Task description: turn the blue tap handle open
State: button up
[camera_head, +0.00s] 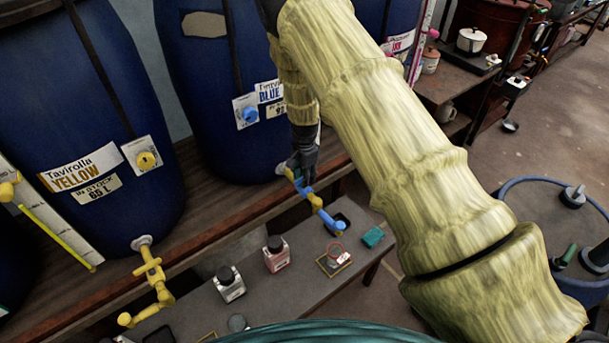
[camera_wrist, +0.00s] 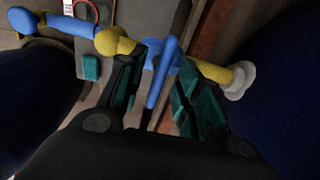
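The blue tap handle (camera_wrist: 161,76) is a slim bar on a blue and yellow tap. In the wrist view it lies between the two fingers of my gripper (camera_wrist: 158,98), with gaps showing on both sides. My gripper is open around the handle and I see no clear contact. In the head view my gripper (camera_head: 302,164) reaches down over the tap, in front of the vat labelled BLUE (camera_head: 215,90). The blue tap (camera_head: 327,221) sticks out past the shelf edge there. The gripper and arm partly hide the handle in that view.
The vat labelled YELLOW (camera_head: 60,110) has a yellow tap (camera_head: 153,270) at left. A blue drum (camera_head: 578,284) stands at right.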

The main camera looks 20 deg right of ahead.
jog(key=shift+f, duration=0.4)
jog(key=shift+c, duration=0.2)
grip_shut()
